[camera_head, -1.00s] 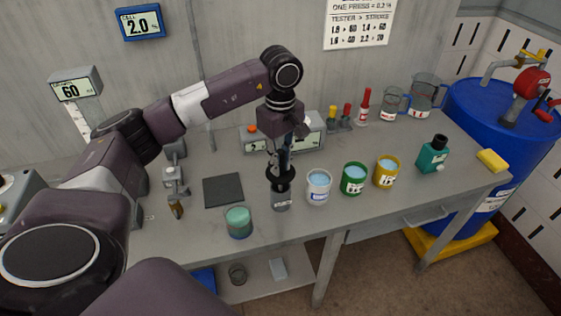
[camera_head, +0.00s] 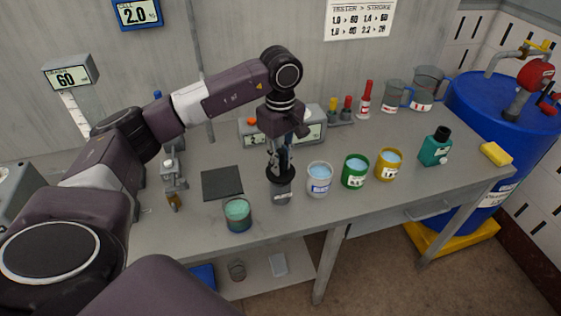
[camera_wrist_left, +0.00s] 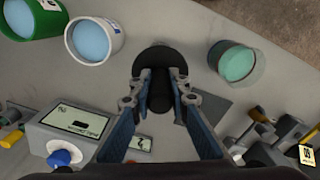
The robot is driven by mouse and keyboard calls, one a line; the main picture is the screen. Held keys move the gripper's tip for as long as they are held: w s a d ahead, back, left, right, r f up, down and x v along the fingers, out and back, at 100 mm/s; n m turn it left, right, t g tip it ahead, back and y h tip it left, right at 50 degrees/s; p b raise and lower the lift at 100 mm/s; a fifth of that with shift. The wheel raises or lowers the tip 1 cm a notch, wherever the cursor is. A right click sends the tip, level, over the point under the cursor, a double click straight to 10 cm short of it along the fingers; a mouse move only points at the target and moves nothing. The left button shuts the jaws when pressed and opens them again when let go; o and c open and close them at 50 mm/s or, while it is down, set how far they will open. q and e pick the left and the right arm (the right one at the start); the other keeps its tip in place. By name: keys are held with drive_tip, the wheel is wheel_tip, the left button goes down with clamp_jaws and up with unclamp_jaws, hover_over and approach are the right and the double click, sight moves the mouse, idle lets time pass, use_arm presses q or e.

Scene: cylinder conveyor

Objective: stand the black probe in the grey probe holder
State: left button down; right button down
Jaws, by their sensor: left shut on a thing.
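My left gripper (camera_head: 280,160) points down over the bench and is shut on the black probe (camera_head: 281,175). In the left wrist view the probe (camera_wrist_left: 160,58) sits between the two fingers (camera_wrist_left: 159,88), its wide black collar beyond the fingertips. The grey probe holder (camera_head: 282,194) stands upright on the bench, directly below the collar. The probe's lower end is hidden, and the collar is at or just above the holder's top; I cannot tell whether it touches. My right gripper is not in view.
A white cup (camera_head: 319,183), a green cup (camera_head: 355,174) and a yellow cup (camera_head: 388,166) stand close right of the holder. A glass beaker (camera_head: 237,222) of green liquid stands left, near the front edge. A dark mat (camera_head: 222,183) lies behind it.

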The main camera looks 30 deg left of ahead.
use_arm(q)
drive_tip(key=shift+f, duration=0.1)
idle(0.4)
drive_tip(key=shift+f+b, duration=0.8)
drive_tip(key=shift+b, duration=0.05)
drive_tip(key=shift+f+b, duration=0.15)
drive_tip(key=shift+b, duration=0.2)
idle(0.3)
drive_tip(key=c, duration=1.8)
unclamp_jaws()
drive_tip(key=shift+o, duration=0.2)
wheel_tip(320, 180, up, 12)
drive_tip(key=shift+r, duration=0.1)
